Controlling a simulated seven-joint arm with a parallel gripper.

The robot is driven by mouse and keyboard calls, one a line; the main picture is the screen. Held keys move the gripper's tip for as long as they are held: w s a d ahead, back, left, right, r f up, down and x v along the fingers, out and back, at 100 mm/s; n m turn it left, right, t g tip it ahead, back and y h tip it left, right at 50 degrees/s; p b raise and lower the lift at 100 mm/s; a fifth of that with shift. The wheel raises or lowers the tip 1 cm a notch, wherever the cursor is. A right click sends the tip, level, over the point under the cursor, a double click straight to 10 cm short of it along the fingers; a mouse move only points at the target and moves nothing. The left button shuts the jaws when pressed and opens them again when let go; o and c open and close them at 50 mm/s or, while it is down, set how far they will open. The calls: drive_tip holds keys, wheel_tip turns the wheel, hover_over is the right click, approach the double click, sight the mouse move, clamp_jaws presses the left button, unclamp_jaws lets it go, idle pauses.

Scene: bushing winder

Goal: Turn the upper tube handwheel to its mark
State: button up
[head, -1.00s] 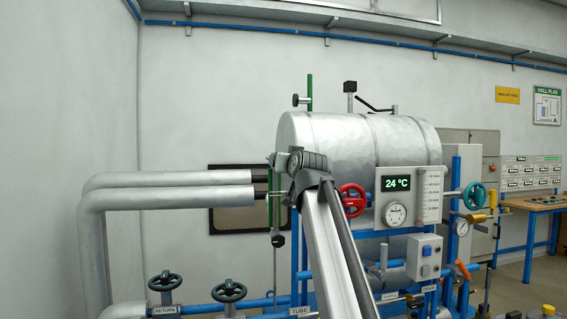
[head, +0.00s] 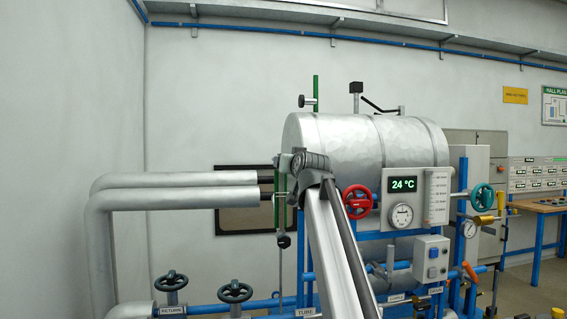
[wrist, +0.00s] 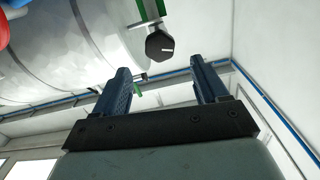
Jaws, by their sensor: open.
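A dark, faceted handwheel knob (wrist: 159,43) with a white line on its face shows in the wrist view, in front of a green upright. My gripper (wrist: 159,64) is open and empty. Its two blue fingers stand to either side of the knob in the picture, but the knob appears beyond the tips and apart from them. In the head view my wrist is left of the tank, below the knob; the fingers are unclear there.
The silver tank (head: 345,140) stands right of the knob. A red handwheel (head: 357,201) and a 24 °C panel (head: 403,185) are in front of it. Silver pipes (head: 180,190) run on the left, above dark handwheels (head: 170,281).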

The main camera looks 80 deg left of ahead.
drive_tip(key=a, duration=1)
drive_tip(key=shift+a, duration=0.2)
drive_tip(key=shift+c, duration=0.4)
drive_tip(key=c, duration=1)
